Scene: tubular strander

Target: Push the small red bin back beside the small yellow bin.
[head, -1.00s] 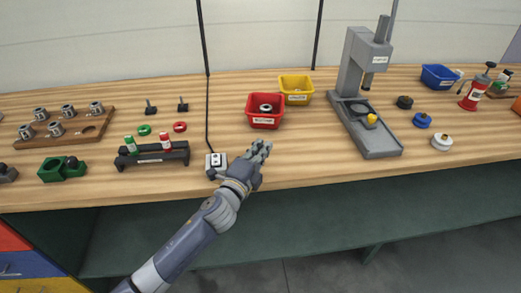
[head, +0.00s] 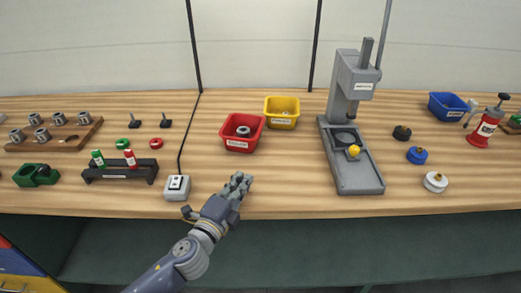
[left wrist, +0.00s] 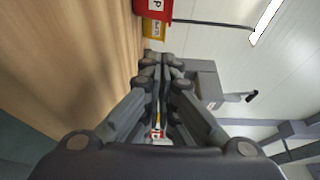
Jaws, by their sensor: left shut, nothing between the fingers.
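The small red bin (head: 242,133) stands on the wooden bench with a grey metal ring part inside. The small yellow bin (head: 282,112) stands behind it and to its right. The two bins are close together, with the red one nearer the front. My left gripper (head: 241,181) is shut and empty in front of the red bin, apart from it, near the bench's front edge. In the left wrist view the closed fingers (left wrist: 160,72) point ahead, with the red bin (left wrist: 153,9) and yellow bin (left wrist: 154,30) at the top. My right gripper is not in view.
A grey switch box (head: 177,187) with a cable is just left of my left gripper. A grey arbor press (head: 350,150) stands to the right of the bins. A black rack (head: 120,172) with red and green pieces is at left. Bench around the red bin is clear.

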